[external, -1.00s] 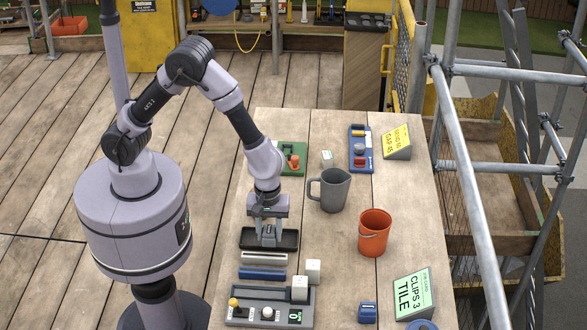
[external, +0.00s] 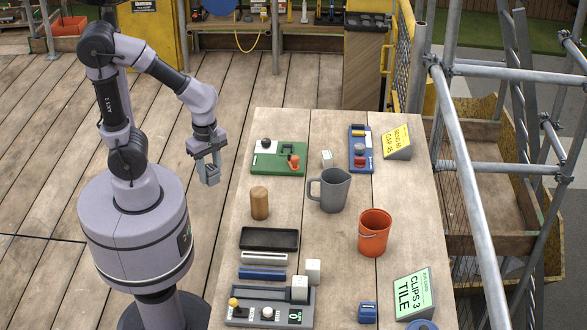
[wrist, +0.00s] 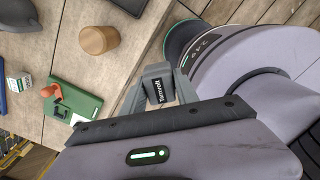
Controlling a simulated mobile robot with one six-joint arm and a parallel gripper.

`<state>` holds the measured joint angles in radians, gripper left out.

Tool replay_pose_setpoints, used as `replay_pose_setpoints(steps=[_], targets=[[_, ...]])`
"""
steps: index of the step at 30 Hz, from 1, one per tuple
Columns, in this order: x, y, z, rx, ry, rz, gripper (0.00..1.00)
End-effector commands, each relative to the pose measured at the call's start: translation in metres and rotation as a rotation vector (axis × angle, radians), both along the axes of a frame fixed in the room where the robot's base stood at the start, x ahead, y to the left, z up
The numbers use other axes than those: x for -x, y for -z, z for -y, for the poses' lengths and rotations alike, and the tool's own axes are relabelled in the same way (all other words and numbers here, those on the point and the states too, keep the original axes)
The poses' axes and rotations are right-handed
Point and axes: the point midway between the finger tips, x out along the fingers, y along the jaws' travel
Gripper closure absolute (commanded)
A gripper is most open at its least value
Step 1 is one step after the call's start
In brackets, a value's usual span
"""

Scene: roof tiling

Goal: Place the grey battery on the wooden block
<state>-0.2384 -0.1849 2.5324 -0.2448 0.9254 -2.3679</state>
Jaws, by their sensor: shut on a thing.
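The wooden block (external: 260,203), a short upright round piece, stands on the table to the right of and lower in the picture than my gripper. Its top looks bare. It also shows in the wrist view (wrist: 98,39), apart from the battery.
An empty black tray (external: 269,231) lies in front of the block. A green board (external: 265,171) with an orange piece lies behind it. A grey jug (external: 330,204) and orange bucket (external: 374,246) stand to the right. Bare table (external: 300,222) lies around the block.

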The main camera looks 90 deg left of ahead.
Motion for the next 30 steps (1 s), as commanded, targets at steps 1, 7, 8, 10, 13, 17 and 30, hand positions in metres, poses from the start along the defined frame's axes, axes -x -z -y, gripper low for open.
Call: replay_pose_setpoints(steps=[1,7,8,10,13,17,30], targets=[[-0.007,-0.017,-0.001,0.004,0.000,-0.013,1.00],[-0.034,-0.018,-0.007,0.002,0.004,-0.012,1.00],[-0.040,-0.017,-0.008,0.003,0.004,-0.013,1.00],[-0.055,-0.012,-0.011,0.002,0.005,-0.011,1.00],[-0.092,0.007,-0.019,-0.001,0.006,0.001,1.00],[-0.118,0.010,-0.024,-0.001,0.006,0.001,1.00],[-0.132,0.045,-0.027,0.000,0.006,0.000,1.00]])
